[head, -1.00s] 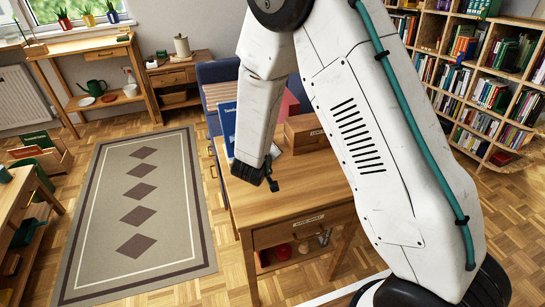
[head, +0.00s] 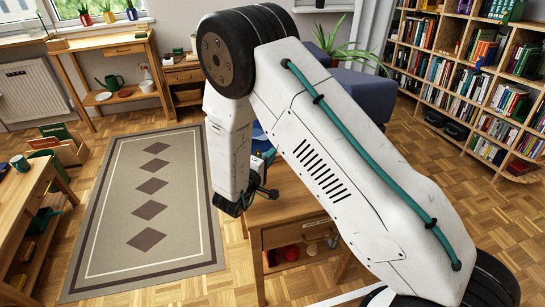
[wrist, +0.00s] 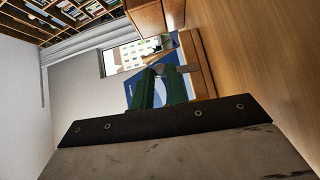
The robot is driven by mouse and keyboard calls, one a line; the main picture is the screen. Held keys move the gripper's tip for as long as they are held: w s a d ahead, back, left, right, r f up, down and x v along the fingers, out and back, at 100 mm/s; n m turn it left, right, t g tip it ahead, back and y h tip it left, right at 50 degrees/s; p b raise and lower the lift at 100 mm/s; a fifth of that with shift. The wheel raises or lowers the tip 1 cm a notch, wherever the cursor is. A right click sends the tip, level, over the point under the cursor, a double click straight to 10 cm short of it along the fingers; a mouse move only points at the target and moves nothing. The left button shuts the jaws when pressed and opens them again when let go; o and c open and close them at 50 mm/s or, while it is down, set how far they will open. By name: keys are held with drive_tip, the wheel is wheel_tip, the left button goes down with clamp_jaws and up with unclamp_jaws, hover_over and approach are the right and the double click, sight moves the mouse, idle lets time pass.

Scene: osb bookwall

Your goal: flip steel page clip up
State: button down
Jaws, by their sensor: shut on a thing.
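A blue-and-white book (wrist: 203,86) shows in the wrist view, just beyond my gripper (wrist: 161,72). Its dark green fingers are close together against the book's area. A small grey piece (wrist: 188,68) shows beside the fingertips; it may be the steel page clip, but it is too small to tell. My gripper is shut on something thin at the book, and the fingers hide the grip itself. In the head view, my gripper (head: 262,192) is low over the desk (head: 285,208), and my arm hides most of the book.
A wooden box (wrist: 145,16) sits near the book in the wrist view. A blue chair (head: 365,92) stands behind the desk. A patterned rug (head: 150,205) lies on open floor at left. A full bookshelf (head: 475,85) lines the right wall.

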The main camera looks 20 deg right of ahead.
drive_tip(key=shift+w+a+n, duration=0.1)
drive_tip(key=shift+a+n, duration=0.1)
drive_tip(key=shift+n, duration=0.1)
idle(0.4)
drive_tip(key=c, duration=1.4)
unclamp_jaws()
drive_tip(key=shift+f, duration=0.1)
drive_tip(key=v, duration=0.7)
drive_tip(key=shift+s+a+f, duration=0.2)
drive_tip(key=shift+s+a, duration=0.1)
drive_tip(key=shift+s, duration=0.05)
